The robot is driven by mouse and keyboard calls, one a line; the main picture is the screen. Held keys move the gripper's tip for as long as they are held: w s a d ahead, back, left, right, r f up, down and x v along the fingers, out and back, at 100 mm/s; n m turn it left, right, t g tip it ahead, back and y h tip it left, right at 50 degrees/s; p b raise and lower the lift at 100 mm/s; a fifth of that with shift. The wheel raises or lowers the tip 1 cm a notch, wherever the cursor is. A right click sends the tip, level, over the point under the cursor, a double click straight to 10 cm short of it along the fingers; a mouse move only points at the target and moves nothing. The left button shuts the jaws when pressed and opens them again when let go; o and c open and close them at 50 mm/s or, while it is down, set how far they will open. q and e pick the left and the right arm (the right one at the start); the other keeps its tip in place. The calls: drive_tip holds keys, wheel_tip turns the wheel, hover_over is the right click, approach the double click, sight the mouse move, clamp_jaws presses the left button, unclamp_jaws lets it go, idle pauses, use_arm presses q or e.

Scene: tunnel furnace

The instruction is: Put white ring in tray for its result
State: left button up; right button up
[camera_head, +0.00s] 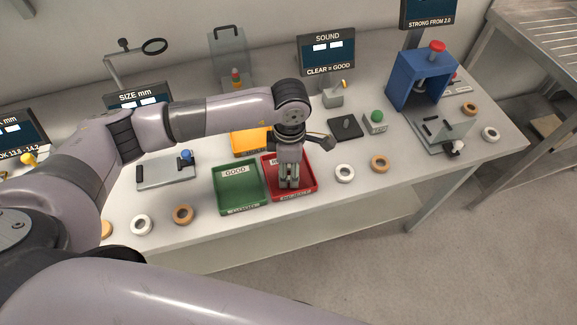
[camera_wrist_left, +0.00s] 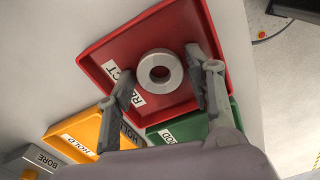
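A pale grey-white ring (camera_wrist_left: 159,71) lies flat in the red REJECT tray (camera_wrist_left: 101,50), seen in the left wrist view. My left gripper (camera_head: 290,185) points down over the red tray (camera_head: 308,185) in the head view and hides the ring there. In the left wrist view, the fingers of my left gripper (camera_wrist_left: 163,75) are apart, one on each side of the ring with gaps showing. The green GOOD tray (camera_head: 228,200) stands just left of the red one and looks empty. The orange HOLD tray (camera_head: 241,148) is behind them. My right gripper is out of view.
Other white rings lie on the table at right (camera_head: 345,173), far right (camera_head: 491,133) and left (camera_head: 141,224). Tan rings (camera_head: 183,214) (camera_head: 380,163) lie among them. A SOUND sign (camera_head: 327,52) and a blue press (camera_head: 421,75) stand behind. The front table edge is close to the trays.

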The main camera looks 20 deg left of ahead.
use_arm(q)
drive_tip(key=shift+o, duration=0.9)
drive_tip(key=shift+r+p, duration=0.25)
drive_tip(key=shift+p, duration=0.05)
drive_tip(key=shift+r+b, duration=0.3)
drive_tip(key=shift+b, duration=0.05)
wheel_tip(320, 180, up, 11)
drive_tip(key=b, duration=0.2)
drive_tip(key=shift+r+b, duration=0.15)
drive_tip(key=shift+b, duration=0.25)
